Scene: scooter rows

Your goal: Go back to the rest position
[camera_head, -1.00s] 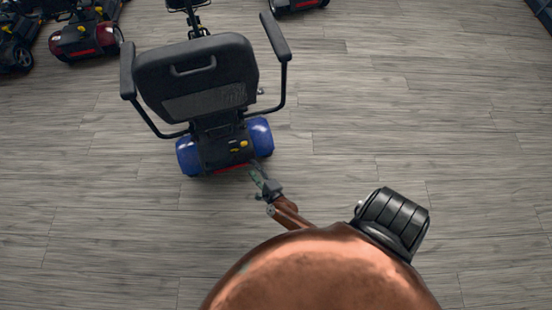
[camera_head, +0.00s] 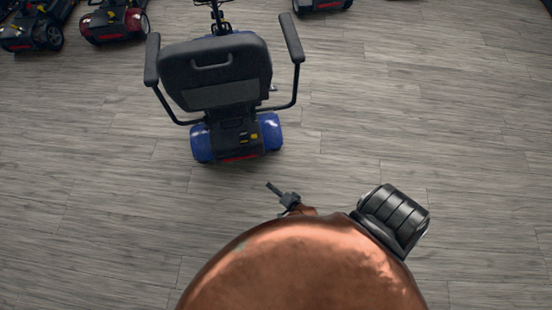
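One gripper shows, seemingly my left gripper (camera_head: 277,191), small and dark at the end of a short copper arm piece above my copper body. It points up and left, and nothing can be seen held in it. Its fingers are too small to tell open from shut. My other gripper is not in view. The blue mobility scooter (camera_head: 237,140) stands ahead, its black seat back (camera_head: 216,72) and two armrests facing me. Bare floor lies between its rear and the gripper.
More scooters stand at the top: a dark one (camera_head: 30,33), a red one (camera_head: 115,24) and part of another (camera_head: 322,5). The grey wood-plank floor (camera_head: 440,110) is clear at the right and the lower left.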

